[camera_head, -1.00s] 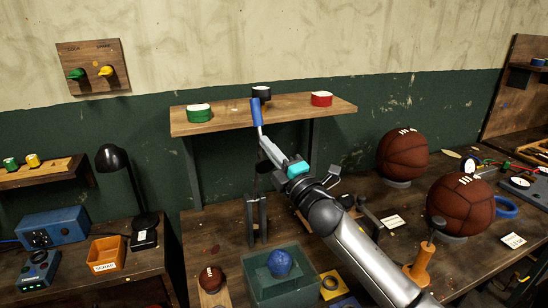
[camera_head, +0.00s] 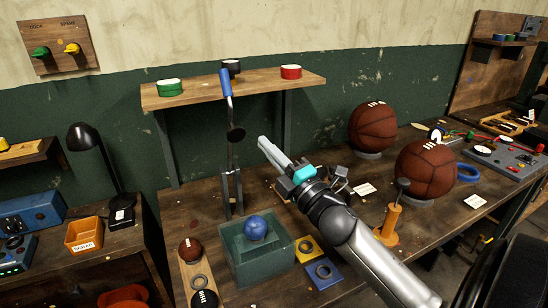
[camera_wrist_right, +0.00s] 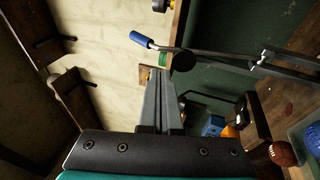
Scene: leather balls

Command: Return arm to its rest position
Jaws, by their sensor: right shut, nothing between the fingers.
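My right gripper (camera_head: 264,142) is shut and empty. In the head view it is above the workbench, to the right of an upright tool with a blue handle (camera_head: 226,83) and a dark round disc. That tool stands in a metal holder (camera_head: 232,192) on the bench, apart from the fingers. In the right wrist view the shut fingers (camera_wrist_right: 157,85) point up the picture, and the blue handle (camera_wrist_right: 141,39) shows beyond them. My left gripper is not in view.
A shelf (camera_head: 240,87) above the bench holds green, black and red rolls. A green bin (camera_head: 262,262) with a blue ball (camera_head: 255,228) stands below the gripper. Two large leather balls (camera_head: 372,127) and an orange-handled tool (camera_head: 389,225) are at the right. A black lamp (camera_head: 84,137) stands left.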

